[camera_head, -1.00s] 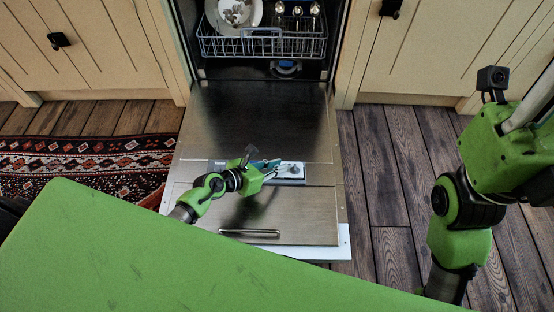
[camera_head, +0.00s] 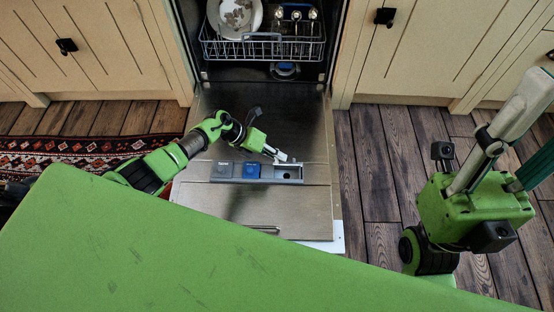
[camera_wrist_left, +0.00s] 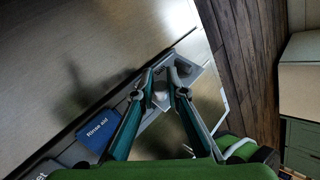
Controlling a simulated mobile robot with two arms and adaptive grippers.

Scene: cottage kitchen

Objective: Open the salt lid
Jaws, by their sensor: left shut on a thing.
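The dishwasher door (camera_head: 240,210) lies folded down in front of me. Set in it is a grey dispenser panel (camera_head: 222,170) with a blue rinse aid lid (camera_head: 252,171). At the panel's right end is a dark round opening (camera_head: 289,174). My left gripper (camera_head: 279,156) is shut on the small pale salt lid (camera_head: 283,157), just beyond that opening and apart from it. The lid also shows between the fingertips in the left wrist view (camera_wrist_left: 160,97). My right gripper's fingers run off the right edge of the head view, so their tips are hidden.
A dish rack (camera_head: 262,48) with a plate (camera_head: 238,14) and glasses stands inside the dishwasher. A patterned rug (camera_head: 70,150) lies on the left. Wooden floor (camera_head: 380,160) is clear to the right. A door handle bar (camera_head: 262,229) is near the door's front edge.

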